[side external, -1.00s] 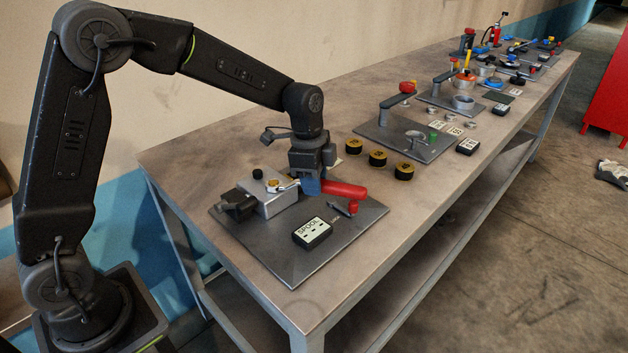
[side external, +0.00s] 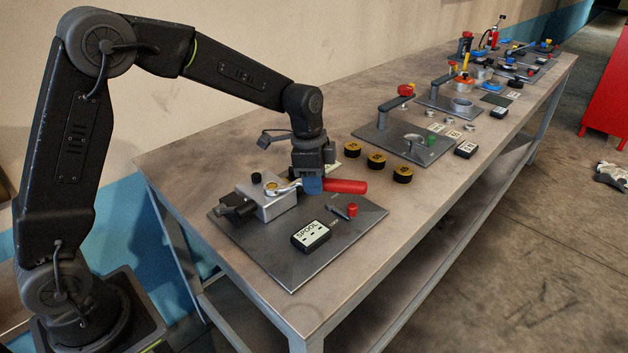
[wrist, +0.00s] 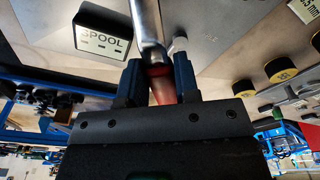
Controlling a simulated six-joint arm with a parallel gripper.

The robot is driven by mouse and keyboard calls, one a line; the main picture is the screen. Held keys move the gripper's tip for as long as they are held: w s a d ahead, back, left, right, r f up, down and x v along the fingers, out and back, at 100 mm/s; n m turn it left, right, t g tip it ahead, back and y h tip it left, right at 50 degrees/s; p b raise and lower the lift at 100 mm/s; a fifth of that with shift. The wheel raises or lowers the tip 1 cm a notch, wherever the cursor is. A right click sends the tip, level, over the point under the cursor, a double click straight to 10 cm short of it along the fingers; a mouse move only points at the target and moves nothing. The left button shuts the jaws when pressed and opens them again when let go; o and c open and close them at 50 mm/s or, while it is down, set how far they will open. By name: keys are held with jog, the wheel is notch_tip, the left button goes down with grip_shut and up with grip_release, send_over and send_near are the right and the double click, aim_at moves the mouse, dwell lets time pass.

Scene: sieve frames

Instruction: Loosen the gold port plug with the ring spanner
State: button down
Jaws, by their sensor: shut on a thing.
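The ring spanner has a red handle (side external: 346,187) and a bright metal shank, which also shows in the wrist view (wrist: 146,20). My gripper (side external: 312,187) is shut on it where the handle meets the shank. In the wrist view my gripper's jaws (wrist: 156,80) stand on both sides of the red grip. The gold port plug (side external: 271,186) is on top of the grey metal block (side external: 280,206). The spanner's ring end is at the plug and seems to be around it; how deep it sits cannot be told. The ring end is out of the wrist view.
The block sits by a dark vice (side external: 236,204) on a dark plate (side external: 290,262). A black cap (side external: 256,177) is beside the plug. A SPOOL box (side external: 311,235) and a red-tipped pin (side external: 351,210) are in front. Several black-and-gold discs (side external: 376,161) stand to the right.

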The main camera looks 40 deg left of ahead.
jog(key=shift+w+a+n, duration=0.2)
jog(key=shift+w+n, duration=0.05)
jog(key=shift+n, duration=0.15)
jog(key=shift+w+a+n, duration=0.15)
jog(key=shift+n, duration=0.15)
jog(key=shift+w+a, duration=0.1)
dwell(0.4)
jog(key=shift+w+a+n, duration=0.15)
jog(key=shift+w+n, duration=0.05)
jog(key=shift+n, duration=0.3)
jog(key=shift+w+a, duration=0.1)
jog(key=shift+w+a+n, duration=0.1)
jog(key=shift+a+n, duration=0.05)
jog(key=shift+n, duration=0.25)
jog(key=shift+r, duration=2.6)
